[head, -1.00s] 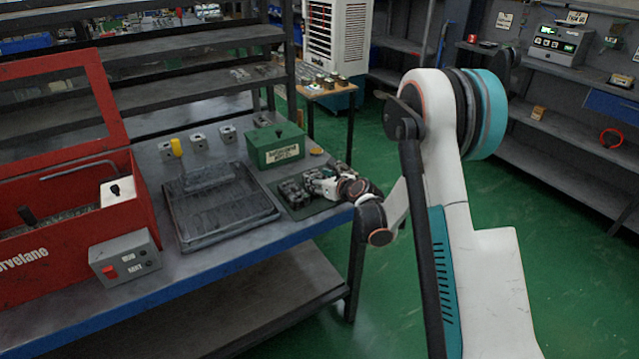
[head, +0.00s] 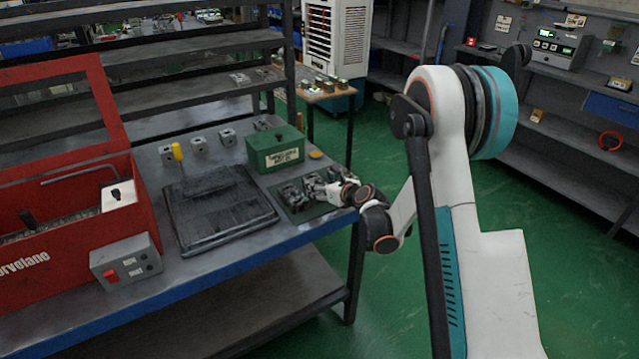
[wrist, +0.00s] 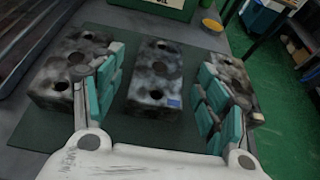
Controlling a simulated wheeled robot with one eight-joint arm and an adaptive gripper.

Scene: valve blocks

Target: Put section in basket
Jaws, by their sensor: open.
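Three mottled grey-black valve blocks with round holes lie side by side on a dark green mat (wrist: 60,128): a left block (wrist: 72,68), a middle block (wrist: 155,75) with a small blue mark, and a right block (wrist: 238,85). My gripper (wrist: 162,62) is open, its teal-padded fingers on either side of the middle block, apart from it in the picture. Whether the fingers reach down beside it is unclear. In the head view my gripper (head: 318,188) is over the mat at the bench's right end, partly hiding the blocks. No basket is clearly visible; mesh-like material (head: 62,222) shows inside the red tank.
The red tank (head: 65,190) with raised lid and a grey switch box (head: 126,262) stand at the bench's left. A black ribbed tray (head: 218,212) lies between it and the mat. A green box (head: 275,150), small grey blocks (head: 198,145) and a yellow-handled tool (head: 178,152) stand behind.

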